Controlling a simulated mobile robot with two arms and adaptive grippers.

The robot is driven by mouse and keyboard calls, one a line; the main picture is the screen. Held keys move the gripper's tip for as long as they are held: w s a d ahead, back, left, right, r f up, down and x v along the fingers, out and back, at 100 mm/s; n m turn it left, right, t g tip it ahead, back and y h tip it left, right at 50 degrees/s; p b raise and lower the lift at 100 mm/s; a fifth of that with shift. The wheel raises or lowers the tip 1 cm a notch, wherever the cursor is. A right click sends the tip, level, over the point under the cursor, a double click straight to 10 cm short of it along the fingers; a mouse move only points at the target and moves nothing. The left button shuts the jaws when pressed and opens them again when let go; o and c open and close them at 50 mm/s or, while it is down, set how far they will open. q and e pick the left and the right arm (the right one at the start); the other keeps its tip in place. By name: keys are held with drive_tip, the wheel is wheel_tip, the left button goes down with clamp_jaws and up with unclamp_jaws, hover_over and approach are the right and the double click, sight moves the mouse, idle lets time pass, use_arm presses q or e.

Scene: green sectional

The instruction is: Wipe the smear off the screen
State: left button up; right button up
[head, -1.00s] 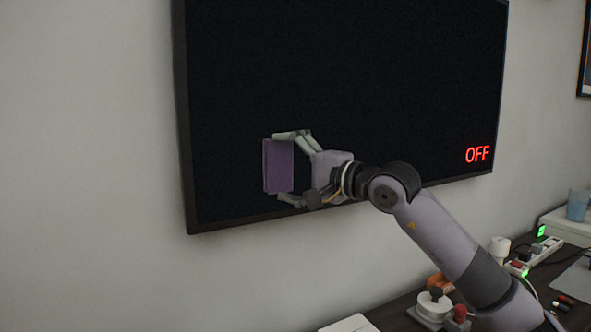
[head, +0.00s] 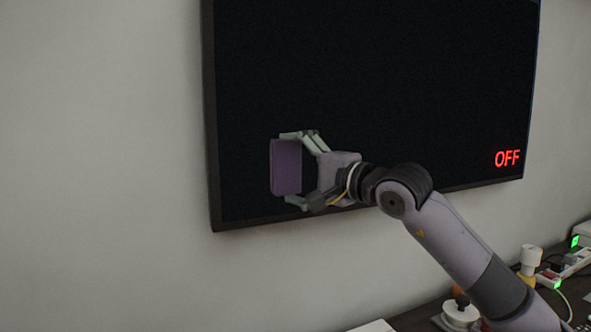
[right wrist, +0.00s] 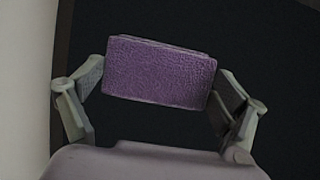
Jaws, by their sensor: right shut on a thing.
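The dark screen (head: 400,80) hangs on the wall with a red "OFF" in its lower right corner. My right gripper (head: 290,168) is shut on a purple cloth-like block (head: 286,167) in front of the screen's lower left part. In the right wrist view the purple block (right wrist: 160,72) sits between the two fingers, with the dark screen (right wrist: 270,50) behind it. I cannot tell whether the block touches the screen. No smear shows on the visible screen; the block and arm hide part of it. My left gripper is not in view.
A dark table at the lower right holds a power strip (head: 568,266) with green lights, a yellow-and-white item (head: 530,260) and a white round-based object (head: 461,312). A white flat thing (head: 373,326) shows at the bottom edge. The wall left of the screen is bare.

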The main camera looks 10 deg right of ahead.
drive_tip(key=shift+s+f+b, duration=0.2)
drive_tip(key=shift+s+b, duration=0.4)
drive_tip(key=shift+s, duration=0.1)
drive_tip(key=s, duration=0.1)
drive_tip(key=s+b, duration=0.1)
drive_tip(key=shift+s+d+r, duration=0.1)
drive_tip(key=shift+s+d, duration=0.25)
drive_tip(key=shift+d, duration=0.05)
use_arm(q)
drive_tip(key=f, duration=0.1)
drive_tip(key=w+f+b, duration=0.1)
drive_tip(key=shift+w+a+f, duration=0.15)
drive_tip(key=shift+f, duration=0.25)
use_arm(e)
drive_tip(key=shift+s+d+r, duration=0.1)
drive_tip(key=shift+s+d, duration=0.05)
drive_tip(key=shift+s, duration=0.65)
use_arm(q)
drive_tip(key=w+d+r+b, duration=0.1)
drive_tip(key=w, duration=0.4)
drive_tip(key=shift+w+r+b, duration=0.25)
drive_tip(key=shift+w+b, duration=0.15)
use_arm(e)
drive_tip(key=shift+s+d, duration=0.15)
drive_tip(key=shift+s, duration=0.6)
drive_tip(key=shift+s+d, duration=0.1)
drive_tip(key=shift+s, duration=0.6)
